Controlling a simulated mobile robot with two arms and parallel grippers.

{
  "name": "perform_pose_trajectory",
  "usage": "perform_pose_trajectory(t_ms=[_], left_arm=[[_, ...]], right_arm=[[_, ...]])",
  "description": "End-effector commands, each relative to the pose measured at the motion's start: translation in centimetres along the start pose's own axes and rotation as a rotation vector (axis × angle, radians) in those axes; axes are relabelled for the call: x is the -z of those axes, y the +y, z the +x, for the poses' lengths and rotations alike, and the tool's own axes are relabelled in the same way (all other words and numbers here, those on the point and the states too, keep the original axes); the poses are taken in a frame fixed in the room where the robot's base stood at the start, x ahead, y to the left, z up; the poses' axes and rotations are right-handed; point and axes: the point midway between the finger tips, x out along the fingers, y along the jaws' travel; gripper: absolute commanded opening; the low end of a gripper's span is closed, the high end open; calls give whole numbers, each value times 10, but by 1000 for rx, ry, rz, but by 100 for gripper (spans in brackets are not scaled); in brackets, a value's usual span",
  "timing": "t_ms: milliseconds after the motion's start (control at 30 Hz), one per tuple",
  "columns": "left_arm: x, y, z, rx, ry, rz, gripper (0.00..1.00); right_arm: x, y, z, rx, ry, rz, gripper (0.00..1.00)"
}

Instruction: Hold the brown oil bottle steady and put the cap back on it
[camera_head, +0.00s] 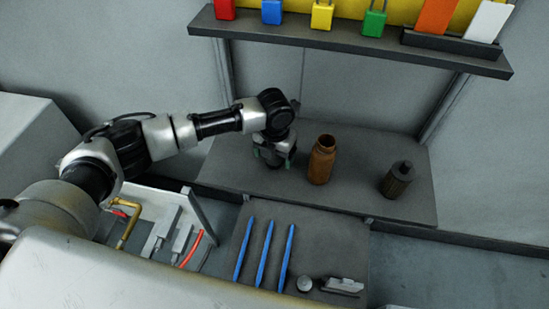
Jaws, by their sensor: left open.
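The brown oil bottle (321,163) stands upright on the dark grey shelf, with its mouth uncovered. My left gripper (273,160) points down just left of the bottle, open and apart from it. A dark ribbed cylinder with a narrower top (397,181) stands to the right of the bottle on the same shelf. A small round grey piece (304,284) lies on the lower mat; I cannot tell which of these, if either, is the cap. My right gripper is not in view.
The dark shelf (240,172) has free room around the bottle. Several blue sticks (266,255) and a metal tool (342,286) lie on the lower mat. A tray of tools (192,215) is at left. An upper shelf (350,45) holds coloured padlocks and tags.

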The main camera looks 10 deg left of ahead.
Motion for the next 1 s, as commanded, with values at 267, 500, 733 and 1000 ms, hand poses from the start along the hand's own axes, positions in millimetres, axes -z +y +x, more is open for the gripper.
perform_pose_trajectory(t_ms=[267, 500, 733, 1000], left_arm=[[0, 0, 9, 0, -1, 0, 79], [0, 0, 9, 0, -1, 0, 70], [0, 0, 9, 0, -1, 0, 35], [0, 0, 9, 0, -1, -1, 27]], right_arm=[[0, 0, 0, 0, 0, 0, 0], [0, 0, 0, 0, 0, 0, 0], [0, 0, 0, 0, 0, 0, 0], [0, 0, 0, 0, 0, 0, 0]])
